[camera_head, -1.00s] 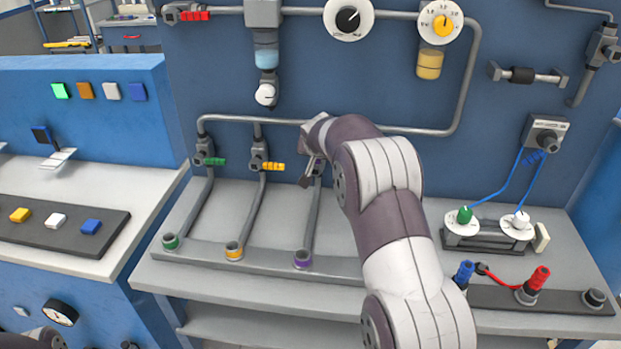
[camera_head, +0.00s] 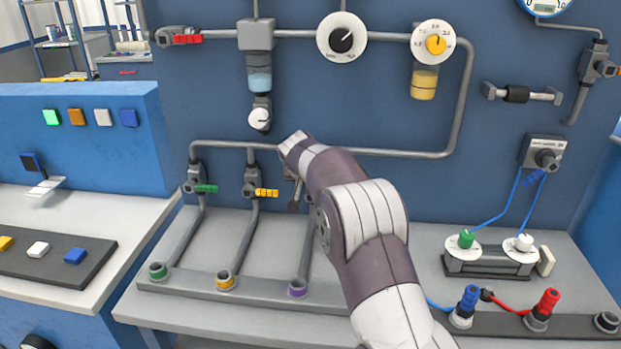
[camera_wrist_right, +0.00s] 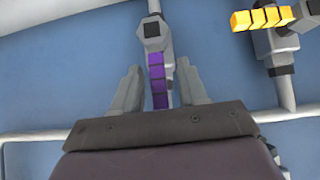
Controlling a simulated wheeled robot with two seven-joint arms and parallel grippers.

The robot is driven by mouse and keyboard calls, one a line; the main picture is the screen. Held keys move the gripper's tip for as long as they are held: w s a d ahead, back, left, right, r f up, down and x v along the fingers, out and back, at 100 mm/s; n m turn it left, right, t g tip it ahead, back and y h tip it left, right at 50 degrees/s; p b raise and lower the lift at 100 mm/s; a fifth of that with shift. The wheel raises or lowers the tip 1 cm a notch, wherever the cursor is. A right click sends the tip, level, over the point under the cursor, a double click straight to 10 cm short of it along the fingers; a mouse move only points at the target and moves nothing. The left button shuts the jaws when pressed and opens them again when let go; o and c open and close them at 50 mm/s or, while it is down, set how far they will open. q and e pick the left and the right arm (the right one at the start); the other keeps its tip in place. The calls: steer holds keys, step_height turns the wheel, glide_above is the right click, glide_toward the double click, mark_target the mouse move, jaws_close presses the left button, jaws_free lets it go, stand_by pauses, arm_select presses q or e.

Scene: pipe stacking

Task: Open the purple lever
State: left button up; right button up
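The purple lever (camera_wrist_right: 158,80) shows in the right wrist view, hanging from a grey valve (camera_wrist_right: 153,30) on the blue wall. It lies between the two grey fingers of my right gripper (camera_wrist_right: 158,70), with a gap on each side. The fingers are apart and do not appear to touch it. In the head view my right gripper (camera_head: 294,202) is at the third valve, right of the yellow lever, and my right arm hides the purple lever. A purple-ringed socket (camera_head: 298,288) stands below on the bench. My left gripper is not in view.
The yellow lever (camera_head: 267,193) is close beside my right gripper, and the green lever (camera_head: 206,188) is further left. A horizontal grey pipe (camera_head: 400,153) runs along the wall behind the arm. The wired green and white plugs (camera_head: 466,239) stand to the right on the bench.

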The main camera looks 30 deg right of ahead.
steer(key=v, duration=1.2)
steer(key=shift+s+a+r, duration=0.15)
steer(key=shift+r, duration=0.1)
steer(key=s+a+f+n+g+y, duration=0.1)
steer(key=s+a+f, duration=0.2)
steer(key=s+f, duration=0.3)
steer(key=s+a+f+n+g+y, duration=0.2)
steer(key=s+a+f, duration=0.1)
steer(key=s+f, duration=0.3)
steer(key=s+a+f+n+g+y, duration=0.1)
steer(key=s+a+f+n, duration=0.1)
steer(key=s+a+f, duration=0.2)
steer(key=shift+s+f, duration=0.45)
steer(key=shift+f, duration=0.2)
steer(key=shift+s+f, duration=0.45)
steer(key=shift+f, duration=0.25)
steer(key=s+a+f+n+g+y, duration=0.15)
steer(key=s+f, duration=0.25)
steer(key=s, duration=0.5)
step_height(320, 180, up, 15)
steer(key=p, duration=1.5)
steer(key=shift+s+a, duration=0.35)
steer(key=shift+g, duration=0.25)
